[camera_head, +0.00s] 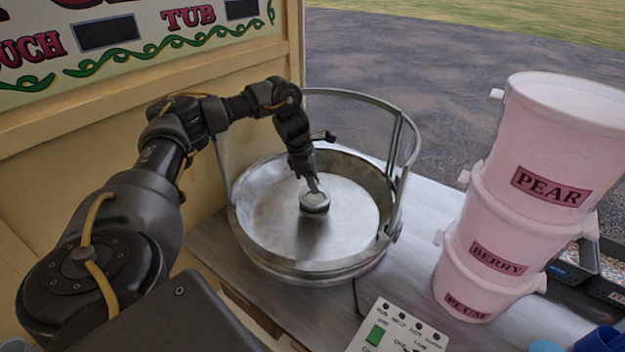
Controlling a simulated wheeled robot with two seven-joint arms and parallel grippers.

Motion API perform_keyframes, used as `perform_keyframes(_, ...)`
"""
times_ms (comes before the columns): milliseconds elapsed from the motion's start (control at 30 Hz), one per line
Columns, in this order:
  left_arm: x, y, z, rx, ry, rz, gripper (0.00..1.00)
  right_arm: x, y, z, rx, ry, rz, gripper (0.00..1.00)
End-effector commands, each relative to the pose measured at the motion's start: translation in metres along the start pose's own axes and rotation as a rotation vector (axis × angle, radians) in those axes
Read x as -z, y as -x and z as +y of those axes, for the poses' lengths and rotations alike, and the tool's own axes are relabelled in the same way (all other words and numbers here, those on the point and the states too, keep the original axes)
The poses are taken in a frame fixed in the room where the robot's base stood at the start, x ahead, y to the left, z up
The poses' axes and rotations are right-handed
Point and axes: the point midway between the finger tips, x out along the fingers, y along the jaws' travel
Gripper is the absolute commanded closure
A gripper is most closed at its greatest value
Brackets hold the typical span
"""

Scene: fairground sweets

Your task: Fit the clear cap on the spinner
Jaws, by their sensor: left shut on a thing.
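The spinner (316,210) is a short, dark-banded metal cylinder in the middle of the wide metal pan (275,262). My left gripper (314,190) reaches down into the pan from the left and is right over the spinner. It is shut on a small, pale, see-through piece that looks like the clear cap (315,199). The cap shows at the spinner's top; I cannot tell whether it is seated or just above it. The fingers hide part of it. My right gripper is not in view.
A wire-framed clear guard (350,122) rises around the pan's back. Pink tubs (548,150) labelled PEAR, BERRY and PLUM are stacked at the right. A control box (398,330) with a green switch sits in front. A yellow wooden wall (120,118) stands at the left.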

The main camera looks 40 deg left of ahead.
Motion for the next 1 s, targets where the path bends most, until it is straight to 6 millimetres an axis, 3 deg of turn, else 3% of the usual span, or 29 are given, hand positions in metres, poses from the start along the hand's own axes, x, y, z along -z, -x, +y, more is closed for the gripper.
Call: perform_keyframes(1000,-0.0015,0.0005,-0.0002,0.000,0.000,0.000,0.91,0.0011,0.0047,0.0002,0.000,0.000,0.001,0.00)
